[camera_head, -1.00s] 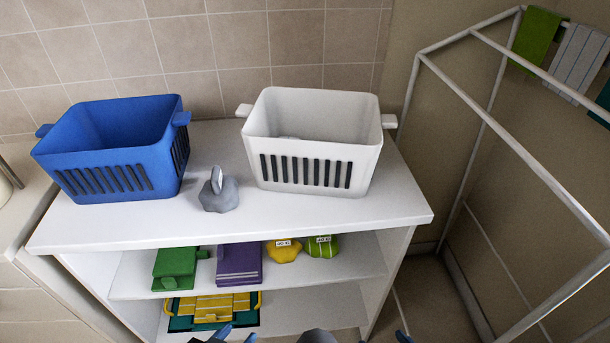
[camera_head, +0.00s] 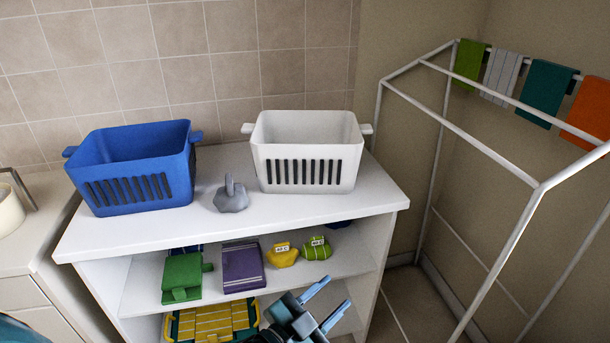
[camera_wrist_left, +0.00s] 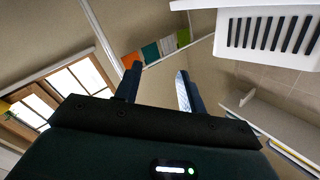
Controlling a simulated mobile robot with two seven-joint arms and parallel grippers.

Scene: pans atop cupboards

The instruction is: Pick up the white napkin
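The white napkin (camera_head: 502,75), with thin grey stripes, hangs over the top rail of the drying rack at the upper right of the head view, between a green cloth (camera_head: 469,65) and a teal cloth (camera_head: 547,91). It also shows small in the left wrist view (camera_wrist_left: 167,46). My left gripper (camera_head: 328,299) is at the bottom of the head view, in front of the shelf unit, well apart from the napkin. Its two fingers (camera_wrist_left: 157,88) are spread with nothing between them. My right gripper is not in view.
The white metal rack (camera_head: 540,187) stands right of the white shelf unit (camera_head: 130,235). A blue basket (camera_head: 130,185), a white basket (camera_head: 310,150) and a grey object (camera_head: 231,198) stand on top. An orange cloth (camera_head: 588,112) hangs at the rail's right.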

